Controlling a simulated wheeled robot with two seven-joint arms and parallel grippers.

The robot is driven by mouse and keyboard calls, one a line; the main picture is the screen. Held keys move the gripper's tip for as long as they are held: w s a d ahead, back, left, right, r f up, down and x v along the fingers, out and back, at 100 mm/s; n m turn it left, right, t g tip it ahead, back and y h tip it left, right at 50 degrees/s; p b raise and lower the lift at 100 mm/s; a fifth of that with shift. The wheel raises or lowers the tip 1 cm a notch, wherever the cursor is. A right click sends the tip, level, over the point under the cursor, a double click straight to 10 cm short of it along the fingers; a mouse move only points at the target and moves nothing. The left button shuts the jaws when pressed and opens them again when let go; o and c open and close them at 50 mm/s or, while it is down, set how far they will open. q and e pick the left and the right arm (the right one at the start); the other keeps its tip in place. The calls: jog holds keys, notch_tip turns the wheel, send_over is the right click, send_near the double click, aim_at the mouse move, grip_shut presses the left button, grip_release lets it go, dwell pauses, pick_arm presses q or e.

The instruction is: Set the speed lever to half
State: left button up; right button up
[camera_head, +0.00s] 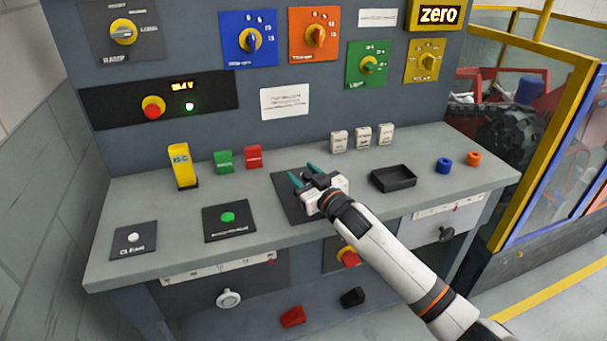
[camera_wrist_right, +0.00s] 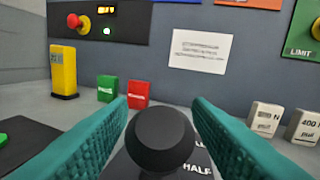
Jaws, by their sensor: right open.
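The speed lever shows as a round black knob (camera_wrist_right: 160,138) in the right wrist view. It stands over a dark plate (camera_head: 288,206) on the bench, and the word HALF is printed to the right of the knob. In the head view my arm and gripper hide most of the lever. My right gripper (camera_head: 303,173) is open over this plate, with its teal fingers (camera_wrist_right: 158,104) on either side of the knob. Gaps show between the knob and both fingers. My left gripper is in neither view.
A yellow block (camera_head: 181,165), a green block (camera_head: 223,161) and a red block (camera_head: 253,156) stand behind to the left. White weights (camera_head: 363,137) and a black tray (camera_head: 393,178) are to the right. A panel with knobs rises behind.

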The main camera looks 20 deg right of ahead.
jog(key=shift+w, duration=0.2)
jog(key=shift+c, duration=0.2)
grip_shut()
